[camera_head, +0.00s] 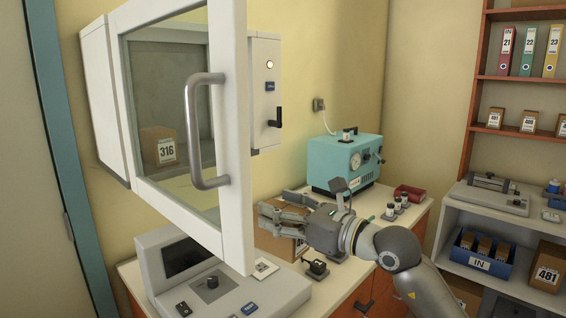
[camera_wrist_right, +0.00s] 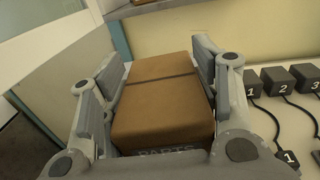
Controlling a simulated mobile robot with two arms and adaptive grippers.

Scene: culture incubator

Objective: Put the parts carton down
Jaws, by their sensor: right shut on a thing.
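The parts carton (camera_wrist_right: 165,105) is a brown box with a dark tape stripe. The top of the lettering "PARTS" shows at its near edge in the right wrist view. My right gripper (camera_wrist_right: 160,85) is shut on it, with a finger along each side. In the head view the carton (camera_head: 277,243) is partly hidden by my right gripper (camera_head: 283,216) and the white door frame. It is over or on the white counter (camera_head: 345,272); I cannot tell whether its bottom touches. My left gripper is not in view.
An incubator's glazed white door (camera_head: 238,150) stands open close to the carton; a carton marked 316 (camera_head: 158,146) shows through its glass. A grey console (camera_head: 215,285), a small black device (camera_head: 315,268) and a teal machine (camera_head: 343,160) stand on the counter. Numbered black blocks (camera_wrist_right: 275,80) lie right of the carton.

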